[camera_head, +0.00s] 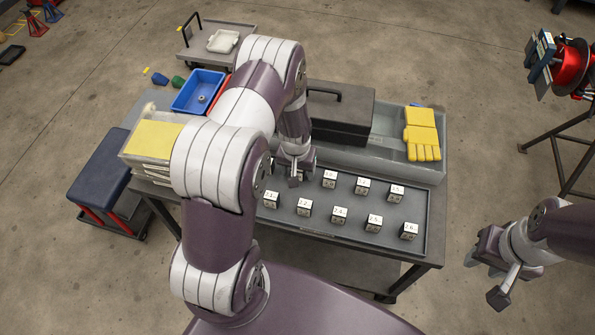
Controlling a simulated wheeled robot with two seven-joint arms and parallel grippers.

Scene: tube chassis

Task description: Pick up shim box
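The shim boxes are small dark cubes with white, numbered tops, standing in two rows in a shallow grey tray (320,235) on the workbench. In the front row I see shim boxes from the left one (271,201) to the right one (409,231). The back row shows a box (329,179), another (362,186) and a right-hand one (396,194). My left gripper (294,180) points down over the back row's left part, where it hides what is beneath. Its finger gap is unclear. My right gripper (487,279) is open and empty, right of the bench.
Behind the tray stand a black toolbox (340,107) and a grey bin with yellow gloves (422,136). A blue bin (198,91) and a yellow-topped stack (153,135) are at the left. A red reel stand (572,68) is far right. The floor between is clear.

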